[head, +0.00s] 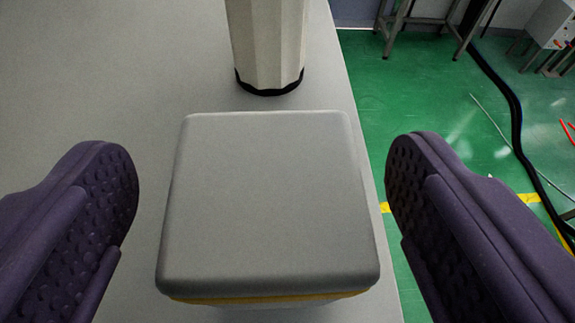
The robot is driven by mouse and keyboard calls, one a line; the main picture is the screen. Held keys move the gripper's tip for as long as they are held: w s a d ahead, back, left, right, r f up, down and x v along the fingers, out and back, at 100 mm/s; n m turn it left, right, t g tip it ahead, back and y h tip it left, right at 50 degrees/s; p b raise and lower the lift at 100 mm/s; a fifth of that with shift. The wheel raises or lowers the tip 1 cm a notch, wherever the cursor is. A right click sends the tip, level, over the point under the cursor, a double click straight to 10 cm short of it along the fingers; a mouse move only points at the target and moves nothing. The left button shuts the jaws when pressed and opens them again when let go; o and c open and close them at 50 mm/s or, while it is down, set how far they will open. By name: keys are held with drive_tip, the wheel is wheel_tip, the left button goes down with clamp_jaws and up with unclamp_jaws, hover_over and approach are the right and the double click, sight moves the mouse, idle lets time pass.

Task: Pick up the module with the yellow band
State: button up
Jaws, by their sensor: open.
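The module with the yellow band (270,200) is a grey box with rounded edges on the grey table. A thin strip of its yellow band shows under its near lower edge, with a paler part below it. The rest of its sides are hidden by its top. My gripper (262,200) is open, with one purple dimpled finger to the left of the module and the other to the right. Gaps show between each finger and the module, so neither appears to touch it.
A pale faceted column with a black base ring (268,50) stands on the table (100,70) just behind the module. The table's right edge runs close by the module. Beyond it lie a green floor (400,90), a black cable (512,110) and metal stands. The table is clear at left.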

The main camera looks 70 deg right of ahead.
drive_tip(key=x, duration=0.3)
drive_tip(key=shift+d, duration=0.3)
drive_tip(key=shift+a, duration=0.2)
drive_tip(key=c, duration=1.2)
drive_tip(key=shift+r, duration=0.15)
